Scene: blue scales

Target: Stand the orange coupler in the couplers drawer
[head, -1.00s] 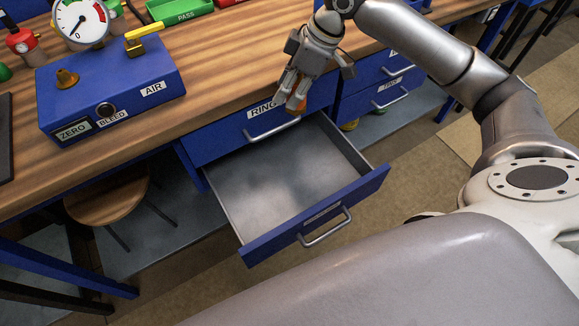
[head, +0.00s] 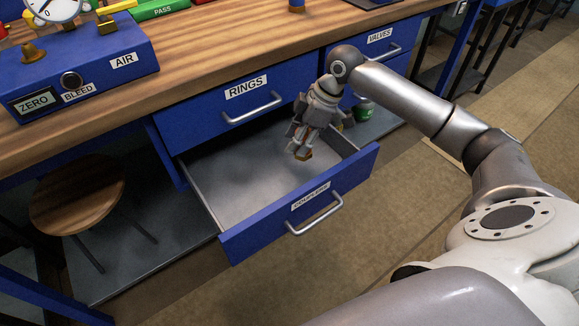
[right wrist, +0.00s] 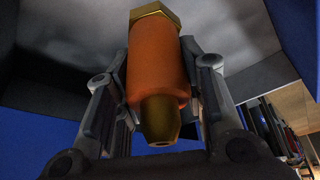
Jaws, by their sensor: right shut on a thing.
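The orange coupler (right wrist: 157,65) has an orange body with brass ends. My right gripper (head: 303,146) is shut around its body, one finger on each side, as the right wrist view shows. In the head view only a small part of the coupler (head: 303,155) shows below the fingertips. The couplers drawer (head: 245,190) is pulled open, with a grey inside and a blue front labelled COUPLERS. The gripper points down over the right back part of the drawer. I cannot tell whether the coupler touches the drawer floor. My left gripper is out of view.
The shut RINGS drawer (head: 235,105) is just behind and above the open one. The VALVES drawer (head: 378,42) is at the right. A blue AIR box (head: 85,75) stands on the bench, and a wooden stool (head: 78,193) is at the left. The visible drawer floor looks bare.

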